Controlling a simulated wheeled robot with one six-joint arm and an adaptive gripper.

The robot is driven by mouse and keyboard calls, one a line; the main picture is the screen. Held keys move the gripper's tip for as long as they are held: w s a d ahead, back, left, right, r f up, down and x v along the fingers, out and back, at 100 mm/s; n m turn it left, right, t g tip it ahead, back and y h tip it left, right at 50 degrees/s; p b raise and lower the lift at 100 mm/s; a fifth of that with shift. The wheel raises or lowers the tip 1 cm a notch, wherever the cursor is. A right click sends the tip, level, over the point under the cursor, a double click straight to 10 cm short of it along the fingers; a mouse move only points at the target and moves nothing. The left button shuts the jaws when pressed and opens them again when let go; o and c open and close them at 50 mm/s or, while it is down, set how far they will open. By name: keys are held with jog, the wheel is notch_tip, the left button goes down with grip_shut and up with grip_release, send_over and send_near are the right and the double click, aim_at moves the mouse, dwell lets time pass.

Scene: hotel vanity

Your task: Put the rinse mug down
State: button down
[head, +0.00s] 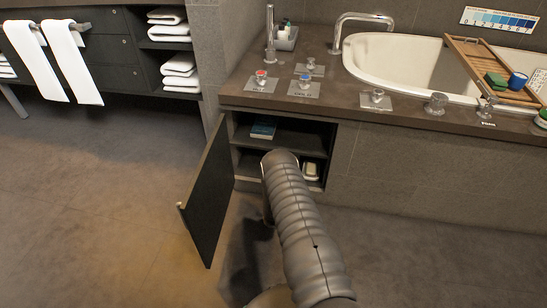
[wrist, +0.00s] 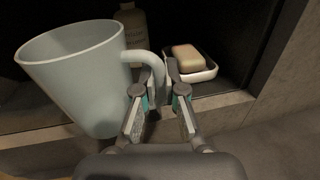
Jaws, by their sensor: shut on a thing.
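The rinse mug (wrist: 78,78) is a pale grey-blue cup, large at the left of the wrist view. My gripper (wrist: 160,80) is shut on the mug's handle (wrist: 147,62). The mug is held tilted in front of the open cabinet's lower shelf (wrist: 225,101), and its underside is out of clear view. In the head view my arm reaches to the cabinet opening and hides the gripper and mug.
A soap bar (wrist: 187,57) in a dish (wrist: 205,72) sits at the right of the lower shelf. A bottle (wrist: 131,30) stands behind the mug. A teal box (head: 263,130) lies on the upper shelf (head: 287,138). The cabinet door (head: 208,195) stands open at left.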

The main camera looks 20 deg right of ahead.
jog(key=w+b, duration=0.2)
jog(key=w, duration=0.2)
jog(key=w+a+b, duration=0.1)
jog(key=w+b, duration=0.2)
jog(key=w, duration=0.2)
jog(key=w+b, duration=0.2)
jog(key=w, duration=0.3)
jog(key=shift+w+a+f+b, duration=0.15)
jog(key=shift+a+f+b, duration=0.05)
jog(key=shift+b, duration=0.2)
jog(key=shift+w+r, duration=0.1)
jog(key=shift+w, duration=0.4)
jog(key=w+b, duration=0.3)
jog(key=shift+a, duration=0.2)
jog(key=shift+w+b, duration=0.35)
jog(key=shift+b, duration=0.2)
jog(key=shift+f, duration=0.2)
jog(key=c, duration=1.7)
grip_release()
jog(key=shift+f, duration=0.15)
jog(key=o, duration=0.4)
jog(key=shift+o, duration=0.2)
